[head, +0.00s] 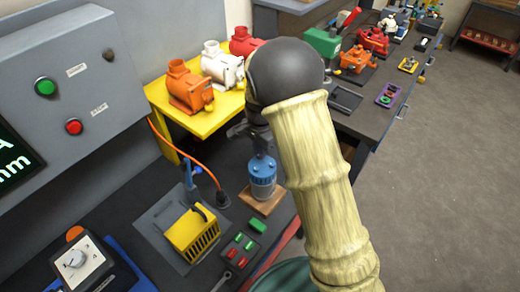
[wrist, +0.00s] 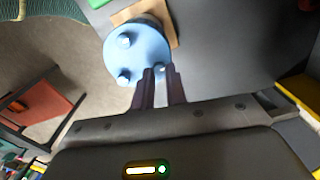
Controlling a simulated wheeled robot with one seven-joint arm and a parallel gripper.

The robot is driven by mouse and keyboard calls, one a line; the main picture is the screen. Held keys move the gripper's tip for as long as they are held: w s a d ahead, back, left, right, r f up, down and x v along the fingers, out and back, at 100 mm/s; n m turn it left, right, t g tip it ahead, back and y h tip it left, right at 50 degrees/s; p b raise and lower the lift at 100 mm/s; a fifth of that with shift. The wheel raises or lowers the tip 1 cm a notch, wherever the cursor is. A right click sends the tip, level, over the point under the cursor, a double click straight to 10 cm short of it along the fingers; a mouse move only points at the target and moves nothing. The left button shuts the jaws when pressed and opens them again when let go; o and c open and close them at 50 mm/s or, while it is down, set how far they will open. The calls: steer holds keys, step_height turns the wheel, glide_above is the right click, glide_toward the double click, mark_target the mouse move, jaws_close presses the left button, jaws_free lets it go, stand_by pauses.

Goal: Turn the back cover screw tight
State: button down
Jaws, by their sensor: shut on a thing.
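A motor with a round blue cover (head: 262,163) stands upright on a small wooden block (head: 262,205) on the dark bench. In the wrist view the blue cover (wrist: 140,52) faces the camera, with light screw heads (wrist: 124,39) near its rim. My gripper (wrist: 160,70) is over the edge of the cover, its two fingertips close on either side of one screw head, the back cover screw (wrist: 160,67), and shut on it. In the head view my gripper (head: 262,148) comes down onto the motor from above, and my arm hides part of that area.
A yellow stand (head: 205,125) with an orange motor (head: 188,88) and a white motor (head: 222,66) is behind. A yellow slotted box (head: 192,235) and a button pad (head: 240,246) lie in front. An orange cable (head: 183,150) runs nearby. A grey control panel (head: 75,90) stands left.

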steer(key=shift+w+a+r, duration=0.15)
steer(key=shift+r, duration=0.05)
stand_by(0.6)
steer(key=c, duration=1.4)
jaws_free()
steer(key=shift+f, duration=0.1)
step_height(320, 180, up, 17)
steer(key=b, duration=0.3)
steer(key=shift+r, duration=0.2)
steer(key=s+d+f+n+t, duration=0.1)
steer(key=s+d+f+n, duration=0.2)
steer(key=s+d+f, duration=0.1)
steer(key=s+d+f+n, duration=0.3)
steer(key=s+d, duration=0.3)
steer(key=s, duration=0.2)
steer(key=s+d+f+n+t, duration=0.1)
steer(key=s+d+f+n, duration=0.2)
steer(key=s, duration=0.4)
steer(key=shift+d+f+t, duration=0.15)
steer(key=shift+d+f, duration=0.3)
steer(key=shift+d, duration=0.25)
steer(key=shift+d+f+t, duration=0.15)
steer(key=shift+d+f, duration=0.3)
steer(key=shift+d, duration=0.25)
